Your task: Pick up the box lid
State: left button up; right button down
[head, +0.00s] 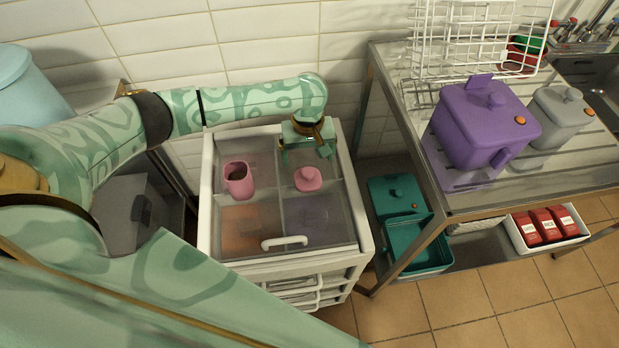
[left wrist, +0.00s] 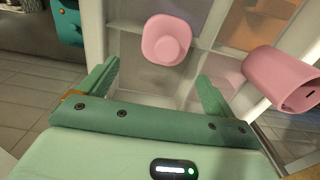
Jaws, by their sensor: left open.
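The pink box lid (head: 308,179), with a small knob on top, lies on the clear top of the white drawer unit (head: 207,190). It also shows in the left wrist view (left wrist: 166,40), ahead of the fingertips. The pink box (head: 239,181) stands to its left in the head view; in the left wrist view the box (left wrist: 281,79) is at the right. My left gripper (head: 307,150) is open and empty, just behind the lid in the head view. In the left wrist view its fingers (left wrist: 158,75) are spread apart, with the lid beyond them. My right gripper is not in view.
A white handle (head: 284,242) stands at the unit's front edge. To the right, a metal table (head: 463,205) holds a purple canister (head: 487,125), a grey canister (head: 556,115) and a white wire rack (head: 470,45). Teal boxes (head: 418,245) sit on its lower shelf.

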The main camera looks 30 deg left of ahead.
aim_at(307, 168)
pick_arm(q)
jog(key=f+b, duration=0.2)
jog(key=f, duration=0.1)
jog(key=f+b, duration=0.2)
jog(key=shift+s+f, duration=0.25)
jog(key=shift+s, duration=0.05)
jog(key=shift+r, duration=0.15)
jog(key=c, duration=1)
jog(key=shift+c, duration=0.3)
